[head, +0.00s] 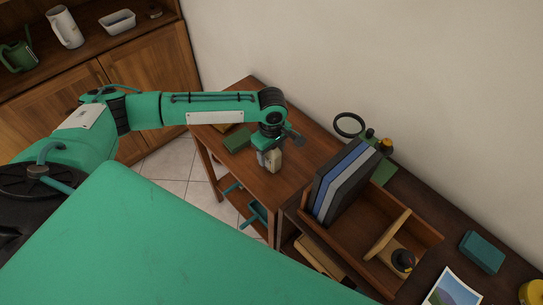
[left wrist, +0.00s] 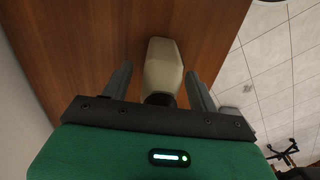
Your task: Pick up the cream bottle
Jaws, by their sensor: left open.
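The cream bottle (head: 274,160) stands on the small wooden table (head: 285,185), near its front edge. My left gripper (head: 268,150) is over it, coming down from the end of the arm. In the left wrist view the bottle (left wrist: 163,66) lies between the two open fingers of my left gripper (left wrist: 158,74). A gap shows on each side of it, so the fingers do not appear to grip it. The bottle's dark end is partly hidden by the gripper body. My right gripper is not in view.
A green box (head: 237,139) is on the table behind the gripper. To the right, a wooden tray (head: 425,238) holds upright dark and blue folders (head: 345,180). A magnifier ring (head: 349,125) stands behind it. A teal box (head: 482,252) lies farther right.

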